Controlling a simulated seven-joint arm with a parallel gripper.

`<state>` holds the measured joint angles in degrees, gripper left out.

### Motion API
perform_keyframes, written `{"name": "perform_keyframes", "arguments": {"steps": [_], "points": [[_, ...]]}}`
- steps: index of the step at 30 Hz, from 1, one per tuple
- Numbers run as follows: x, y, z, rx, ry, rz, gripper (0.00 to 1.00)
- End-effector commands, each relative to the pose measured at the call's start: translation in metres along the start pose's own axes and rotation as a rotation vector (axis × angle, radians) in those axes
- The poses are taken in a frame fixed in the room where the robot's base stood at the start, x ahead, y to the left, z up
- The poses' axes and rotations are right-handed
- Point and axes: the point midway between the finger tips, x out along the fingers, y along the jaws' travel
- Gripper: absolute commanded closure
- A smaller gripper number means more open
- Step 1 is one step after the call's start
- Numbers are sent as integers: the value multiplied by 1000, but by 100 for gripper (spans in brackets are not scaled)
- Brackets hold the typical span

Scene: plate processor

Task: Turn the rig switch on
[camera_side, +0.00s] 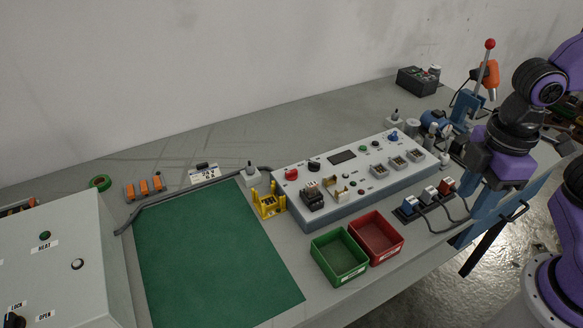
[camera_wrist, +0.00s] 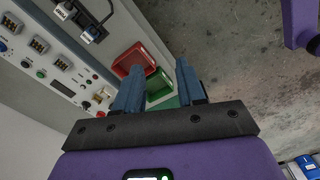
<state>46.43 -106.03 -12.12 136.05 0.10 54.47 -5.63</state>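The rig is a long grey control box (camera_side: 350,182) in the middle of the bench. Its sloped top carries a red button (camera_side: 291,174), a black knob (camera_side: 314,163), a dark display, a blue knob (camera_side: 393,135) and several grey connectors. Which of these controls is the rig switch, and its position, I cannot tell. My gripper (camera_side: 474,226) is to the right of the rig, beyond the bench's front edge in the side view. In the wrist view my gripper (camera_wrist: 159,66) has its two blue fingers apart with nothing between them. The rig panel (camera_wrist: 50,72) shows at the upper left there, away from the fingers.
A green bin (camera_side: 339,256) and a red bin (camera_side: 376,238) stand before the rig. Cabled plugs (camera_side: 427,196) lie to their right. A yellow holder (camera_side: 268,200) and green mat (camera_side: 210,255) are left. A red-knobbed lever (camera_side: 490,45) rises behind my arm.

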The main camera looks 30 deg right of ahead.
Motion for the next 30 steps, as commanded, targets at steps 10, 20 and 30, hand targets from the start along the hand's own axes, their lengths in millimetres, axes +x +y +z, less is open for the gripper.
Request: {"name": "perform_keyframes", "arguments": {"steps": [10,20,30], "points": [[-20,74,-125,-128,-11,2,61],[-18,161,-216,-251,-21,-1,61],[2,251,-271,-374,-27,-6,61]]}}
